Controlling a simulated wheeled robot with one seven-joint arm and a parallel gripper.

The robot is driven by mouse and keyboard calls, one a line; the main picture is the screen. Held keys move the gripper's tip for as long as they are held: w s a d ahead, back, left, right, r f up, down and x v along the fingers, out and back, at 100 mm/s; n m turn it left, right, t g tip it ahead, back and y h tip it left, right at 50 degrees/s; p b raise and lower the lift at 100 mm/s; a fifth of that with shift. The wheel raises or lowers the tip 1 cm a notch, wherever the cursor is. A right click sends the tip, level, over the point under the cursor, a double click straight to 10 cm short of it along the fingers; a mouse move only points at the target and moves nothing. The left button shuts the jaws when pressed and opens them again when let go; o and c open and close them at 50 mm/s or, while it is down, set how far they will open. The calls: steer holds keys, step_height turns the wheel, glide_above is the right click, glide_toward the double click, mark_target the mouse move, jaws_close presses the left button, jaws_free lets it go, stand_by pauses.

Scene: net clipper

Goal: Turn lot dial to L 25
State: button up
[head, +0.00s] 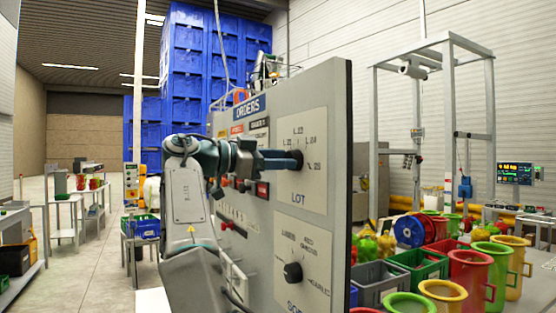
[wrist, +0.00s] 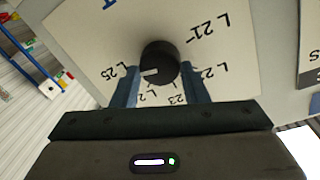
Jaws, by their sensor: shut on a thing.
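The lot dial is a round black knob (wrist: 160,55) on a white label plate (wrist: 95,35). In the wrist view its pale pointer mark faces left and slightly down, toward the L 25 side. The L 25 label (wrist: 115,72) is left of the knob, and L 21 is at upper right. The lower labels are partly covered by the fingers. My gripper (wrist: 161,72) is shut on the knob, one blue finger on each side.
A second black dial (head: 293,272) is below on the same grey panel (head: 335,110). Red buttons (head: 227,226) and small labels are left of the plate, near my arm. Green and grey crates (head: 380,278) and coloured buckets (head: 470,275) stand to the right.

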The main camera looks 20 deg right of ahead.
steer(key=o, duration=1)
steer(key=shift+c, duration=0.2)
steer(key=a+p, duration=0.4)
steer(key=a, duration=0.9)
steer(key=shift+w+a+r, duration=0.15)
steer(key=shift+w+a, duration=0.1)
steer(key=shift+a, duration=0.15)
